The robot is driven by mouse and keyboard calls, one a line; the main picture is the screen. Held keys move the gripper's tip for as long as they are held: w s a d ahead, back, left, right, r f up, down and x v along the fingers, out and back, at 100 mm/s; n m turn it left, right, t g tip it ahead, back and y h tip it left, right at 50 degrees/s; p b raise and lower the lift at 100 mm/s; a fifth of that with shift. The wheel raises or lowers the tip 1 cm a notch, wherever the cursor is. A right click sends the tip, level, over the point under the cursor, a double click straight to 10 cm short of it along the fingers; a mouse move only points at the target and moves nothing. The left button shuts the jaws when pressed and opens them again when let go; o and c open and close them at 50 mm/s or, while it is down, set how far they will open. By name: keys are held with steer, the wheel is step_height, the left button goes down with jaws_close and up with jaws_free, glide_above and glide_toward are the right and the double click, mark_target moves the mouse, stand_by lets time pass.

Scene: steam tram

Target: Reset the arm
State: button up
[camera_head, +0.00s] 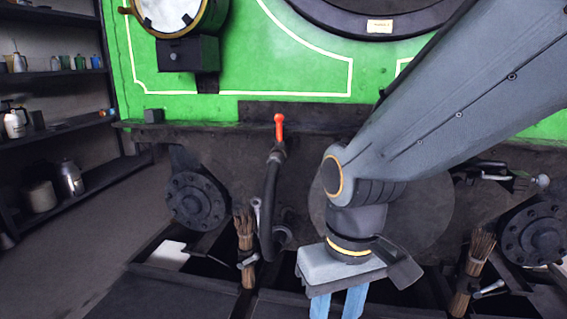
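My gripper (338,307) hangs at the bottom centre, pointing down. My grey arm (440,115) comes in from the upper right and bends down to it. Its two light-blue fingers stand apart with a dark gap between them, so it looks open. The fingertips are cut off by the bottom edge, and nothing shows between the visible parts of the fingers.
The green tram front (235,60) fills the back, with a lamp (172,14) at upper left. A red-handled lever (279,125) and black hose (269,195) are left of my gripper. Brushes (246,245) and buffers (196,201) stand either side. Shelves (60,75) line the left.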

steer(key=d+r+m+p, duration=0.3)
steer(key=d+r+p, duration=0.8)
steer(key=p, duration=0.8)
step_height(320, 180, up, 3)
steer(key=shift+s+d+f+m+h, duration=0.1)
steer(key=shift+s+d+m+h, duration=0.1)
steer(key=shift+s+m+h, duration=0.15)
steer(key=shift+r, duration=0.2)
steer(key=shift+c, duration=0.4)
